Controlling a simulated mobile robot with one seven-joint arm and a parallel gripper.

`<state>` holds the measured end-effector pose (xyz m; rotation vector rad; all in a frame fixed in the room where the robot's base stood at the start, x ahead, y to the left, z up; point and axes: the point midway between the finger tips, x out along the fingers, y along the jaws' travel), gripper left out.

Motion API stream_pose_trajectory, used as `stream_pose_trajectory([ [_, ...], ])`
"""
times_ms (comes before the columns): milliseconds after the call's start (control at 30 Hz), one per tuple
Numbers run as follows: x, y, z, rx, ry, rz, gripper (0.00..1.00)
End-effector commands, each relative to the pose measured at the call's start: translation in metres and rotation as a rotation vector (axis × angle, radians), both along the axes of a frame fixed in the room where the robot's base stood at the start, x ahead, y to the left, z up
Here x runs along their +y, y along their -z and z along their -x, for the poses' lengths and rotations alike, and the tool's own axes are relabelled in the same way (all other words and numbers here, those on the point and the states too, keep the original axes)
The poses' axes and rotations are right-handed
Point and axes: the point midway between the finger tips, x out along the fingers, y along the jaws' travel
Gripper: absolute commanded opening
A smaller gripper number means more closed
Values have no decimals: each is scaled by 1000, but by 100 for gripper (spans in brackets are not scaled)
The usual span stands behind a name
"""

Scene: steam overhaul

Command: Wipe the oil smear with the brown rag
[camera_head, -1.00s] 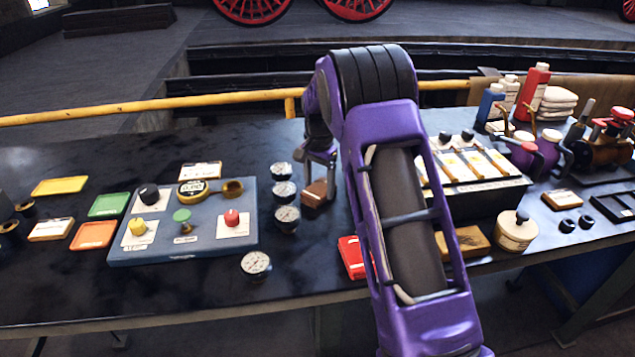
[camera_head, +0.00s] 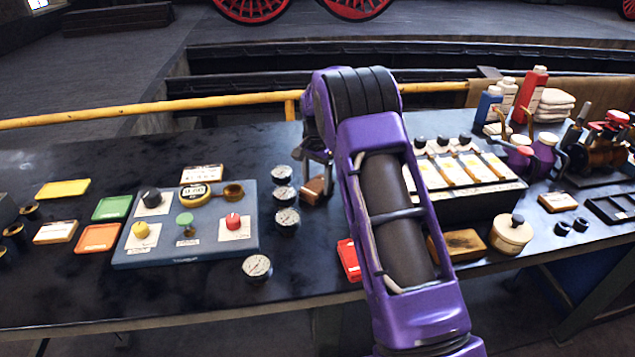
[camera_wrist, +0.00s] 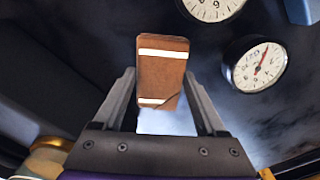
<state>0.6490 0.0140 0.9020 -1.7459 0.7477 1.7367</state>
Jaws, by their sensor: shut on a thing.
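The brown rag (camera_head: 313,190) is a small folded block with pale bands, seen close in the wrist view (camera_wrist: 160,75). My gripper (camera_head: 316,168) is shut on it, with one finger on each side in the wrist view (camera_wrist: 160,88). The rag is at the bench top, right of the column of dial gauges; whether it touches the surface I cannot tell. I cannot make out the oil smear for certain. The dark bench top (camera_head: 215,285) has cloudy patches, and a pale bright patch shows just below the rag in the wrist view. My arm hides part of the bench.
Dial gauges (camera_head: 286,219) stand close left of the rag, beside a blue-grey control panel (camera_head: 190,250). A red tray (camera_head: 348,260) lies partly behind my arm. A black rack (camera_head: 480,205), bottles (camera_head: 531,92) and a round tin (camera_head: 511,236) stand to the right.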

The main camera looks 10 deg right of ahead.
Motion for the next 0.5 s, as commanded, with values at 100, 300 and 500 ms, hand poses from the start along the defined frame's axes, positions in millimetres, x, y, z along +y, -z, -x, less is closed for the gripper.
stream_pose_trajectory([
  [100, 0, 6, 1, 3, 0, 0, 30],
  [300, 0, 2, 1, 3, 0, 0, 30],
  [500, 0, -19, 1, 3, 0, 0, 30],
])
